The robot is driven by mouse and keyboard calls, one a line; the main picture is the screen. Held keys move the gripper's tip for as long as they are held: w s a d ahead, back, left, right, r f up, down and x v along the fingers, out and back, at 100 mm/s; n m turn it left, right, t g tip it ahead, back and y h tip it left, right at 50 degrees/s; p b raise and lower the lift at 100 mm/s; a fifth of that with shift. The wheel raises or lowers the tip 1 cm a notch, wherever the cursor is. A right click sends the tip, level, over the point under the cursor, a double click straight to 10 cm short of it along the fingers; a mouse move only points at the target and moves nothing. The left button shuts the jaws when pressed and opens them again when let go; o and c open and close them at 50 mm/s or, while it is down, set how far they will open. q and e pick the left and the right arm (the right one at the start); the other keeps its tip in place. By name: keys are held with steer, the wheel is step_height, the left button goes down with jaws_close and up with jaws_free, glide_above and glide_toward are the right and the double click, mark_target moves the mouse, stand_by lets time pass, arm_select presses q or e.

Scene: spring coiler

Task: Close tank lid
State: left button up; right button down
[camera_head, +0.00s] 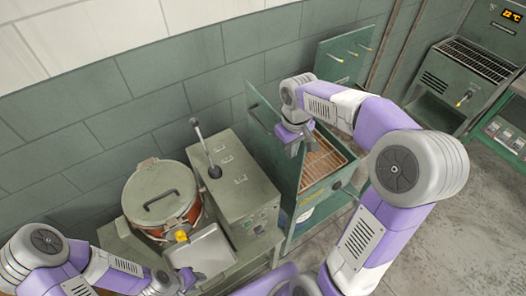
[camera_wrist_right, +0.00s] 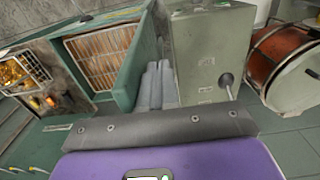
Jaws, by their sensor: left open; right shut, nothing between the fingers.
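The tank (camera_head: 190,216) is an orange-red drum at the left of the head view, against the tiled wall. Its round grey-green lid (camera_head: 158,186), with a dark bar handle, lies over its top; I cannot tell whether it is fully seated. The tank also shows at the right edge of the right wrist view (camera_wrist_right: 276,54). My left gripper (camera_head: 187,277) is open at the bottom, in front of the tank and apart from the lid. My right gripper (camera_head: 292,143) is shut and empty beside the green cabinet, well right of the tank; its fingers show in the wrist view (camera_wrist_right: 156,86).
A grey-green machine box (camera_head: 232,180) with an upright lever (camera_head: 204,150) stands between the tank and my right gripper. A metal tray (camera_head: 200,252) sits in front of the tank. The open green cabinet (camera_head: 275,150) holds a wire rack (camera_head: 320,160). Open floor lies at right.

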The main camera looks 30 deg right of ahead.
steer(key=d+p, duration=0.2)
steer(key=d, duration=0.4)
steer(key=shift+w, duration=0.25)
steer(key=shift+d, duration=0.1)
steer(key=d+f+p, duration=0.1)
steer(key=d, duration=0.5)
steer(key=shift+w, duration=0.25)
steer(key=shift+d+f, duration=0.1)
steer(key=shift+f, duration=0.05)
steer(key=d+f, duration=0.2)
steer(key=d, duration=0.3)
steer(key=shift+w+d+f+p, duration=0.2)
steer(key=shift+d+p, duration=0.05)
steer(key=shift+p, duration=0.1)
stand_by(0.4)
